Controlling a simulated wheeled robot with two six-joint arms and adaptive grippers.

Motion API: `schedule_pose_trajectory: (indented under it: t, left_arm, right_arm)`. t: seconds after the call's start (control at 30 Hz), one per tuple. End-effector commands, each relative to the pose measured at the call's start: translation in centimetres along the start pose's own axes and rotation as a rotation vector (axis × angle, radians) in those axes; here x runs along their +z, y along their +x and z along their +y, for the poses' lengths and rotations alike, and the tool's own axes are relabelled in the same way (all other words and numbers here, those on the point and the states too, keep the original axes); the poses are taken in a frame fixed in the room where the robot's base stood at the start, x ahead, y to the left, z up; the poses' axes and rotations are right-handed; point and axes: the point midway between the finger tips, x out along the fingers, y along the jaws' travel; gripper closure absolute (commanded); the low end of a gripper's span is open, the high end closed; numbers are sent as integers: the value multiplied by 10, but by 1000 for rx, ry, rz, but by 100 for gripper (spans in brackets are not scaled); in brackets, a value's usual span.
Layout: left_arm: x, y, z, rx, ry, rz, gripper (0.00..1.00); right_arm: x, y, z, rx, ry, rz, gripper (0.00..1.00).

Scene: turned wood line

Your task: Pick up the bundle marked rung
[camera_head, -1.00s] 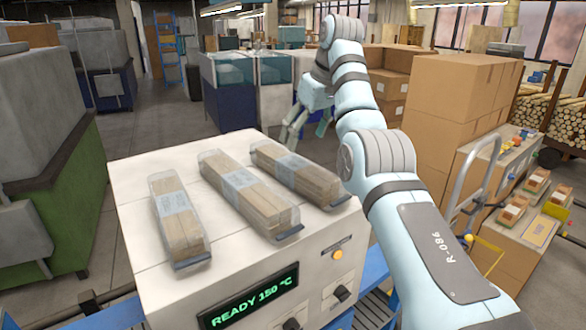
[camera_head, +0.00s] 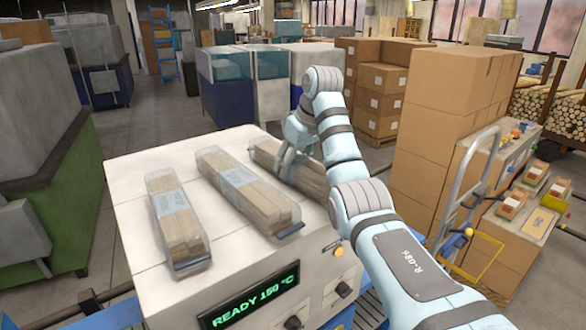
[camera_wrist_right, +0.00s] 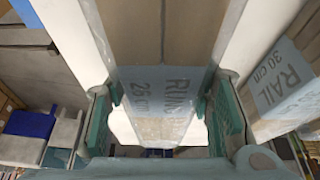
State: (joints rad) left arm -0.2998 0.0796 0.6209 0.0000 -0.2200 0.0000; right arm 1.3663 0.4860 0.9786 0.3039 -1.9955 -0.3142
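The bundle marked rung is a clear-wrapped pack of wooden sticks (camera_head: 309,181) lying at the right on the white machine top (camera_head: 130,172) in the head view. In the right wrist view its pale blue label (camera_wrist_right: 165,88) reads "RUNG 26 cm". My right gripper (camera_head: 291,152) is over the bundle's far part. In the right wrist view its two teal fingers (camera_wrist_right: 165,122) stand wide on either side of the bundle, with white surface showing beside it, so it looks open. My left gripper is not in view.
A second bundle (camera_head: 250,190) lies left of it, and a third (camera_head: 178,225) further left. A bundle labelled "RAIL 30 cm" (camera_wrist_right: 287,80) shows beside the right finger in the wrist view. Stacked cartons (camera_head: 440,105) and a hand truck (camera_head: 470,180) stand right.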

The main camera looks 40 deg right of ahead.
Motion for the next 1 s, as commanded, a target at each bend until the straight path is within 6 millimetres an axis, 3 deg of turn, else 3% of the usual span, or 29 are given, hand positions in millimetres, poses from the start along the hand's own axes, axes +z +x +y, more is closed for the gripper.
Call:
schedule_pose_trajectory:
  t: [0.03, 0.23, 0.27, 0.67, 0.87, 1.0]
  left_arm:
    - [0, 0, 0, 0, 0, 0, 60]
    - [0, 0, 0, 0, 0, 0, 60]
    - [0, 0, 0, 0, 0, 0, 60]
    - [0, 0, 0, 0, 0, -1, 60]
    - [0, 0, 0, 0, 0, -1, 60]
    - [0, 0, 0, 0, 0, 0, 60]
  right_arm:
    - [0, 0, 0, 0, 0, 0, 65]
    - [0, 0, 0, 0, 0, 0, 97]
    - [0, -1, 0, 1, 0, 2, 99]
    - [-5, -11, 1, 1, 1, 2, 99]
    - [-16, -39, 0, 0, 0, 4, 99]
    - [-23, -68, 6, 4, 11, 4, 99]
